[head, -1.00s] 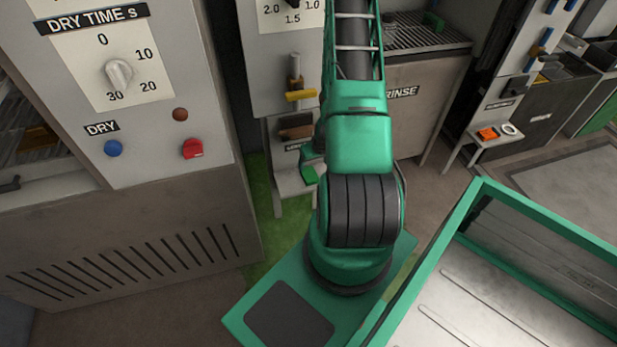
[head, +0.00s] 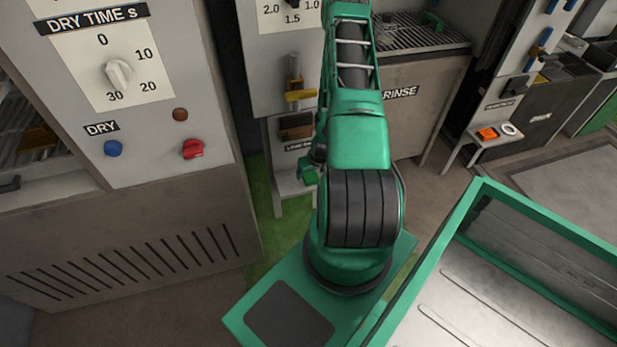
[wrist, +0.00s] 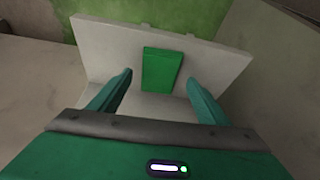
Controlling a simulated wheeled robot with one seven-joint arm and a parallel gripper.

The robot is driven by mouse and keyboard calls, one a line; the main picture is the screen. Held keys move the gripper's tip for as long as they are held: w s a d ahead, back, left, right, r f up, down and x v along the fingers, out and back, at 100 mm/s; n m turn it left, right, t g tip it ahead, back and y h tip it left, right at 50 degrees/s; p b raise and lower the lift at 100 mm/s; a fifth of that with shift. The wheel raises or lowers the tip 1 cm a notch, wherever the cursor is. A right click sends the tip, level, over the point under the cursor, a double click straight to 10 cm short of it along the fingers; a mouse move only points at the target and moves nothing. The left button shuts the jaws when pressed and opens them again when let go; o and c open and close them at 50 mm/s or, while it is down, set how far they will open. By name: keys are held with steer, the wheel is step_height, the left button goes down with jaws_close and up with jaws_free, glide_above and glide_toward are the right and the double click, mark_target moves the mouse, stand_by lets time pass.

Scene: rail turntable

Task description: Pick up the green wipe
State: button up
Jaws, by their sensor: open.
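The green wipe (wrist: 161,70) is a flat green rectangle on a pale shelf (wrist: 112,55) in the wrist view. My gripper (wrist: 158,82) is open, with one finger to the left and one to the right of the wipe's near end. The fingertips look apart from the wipe; their height above it is hard to judge. In the head view my arm hides part of the small shelf stand (head: 290,184), and I cannot clearly make out the wipe there.
The dryer cabinet (head: 150,190) with its dial stands at left. A brown block (head: 296,125) and a yellow handle (head: 300,96) are close to my arm. The rinse tank (head: 418,100) is behind. An orange item (head: 488,133) lies on a side shelf at right.

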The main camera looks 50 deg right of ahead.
steer(key=shift+x, duration=0.75)
steer(key=c, duration=1.1)
